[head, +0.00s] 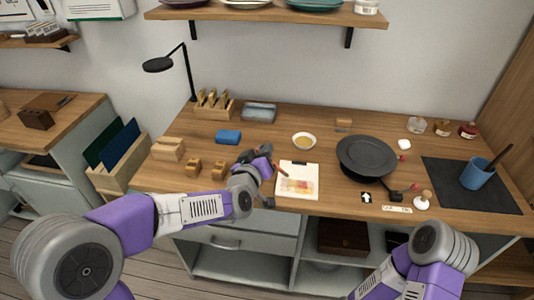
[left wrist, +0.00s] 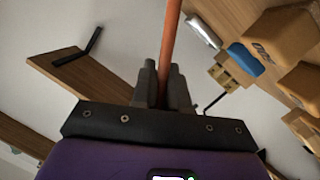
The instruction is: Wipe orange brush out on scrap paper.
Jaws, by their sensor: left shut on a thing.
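The scrap paper (head: 298,168) is a white sheet flat near the table's front edge. Orange and yellow smears cover its lower part. My left gripper (head: 273,167) is at the paper's left edge. In the left wrist view its fingers (left wrist: 165,85) are shut on the orange-brown handle of the brush (left wrist: 171,42). In the head view the brush is small and mostly hidden by the gripper. I cannot tell whether its tip touches the paper. My right arm shows at the lower right, but its gripper is not in view.
A small bowl of yellow stuff (head: 303,139) stands behind the paper. A black round plate (head: 367,153) is to its right. A blue cup (head: 474,175) stands on a dark mat (head: 440,170). Wooden blocks (head: 168,149), a blue block (head: 228,137) and a lamp (head: 158,65) are at left.

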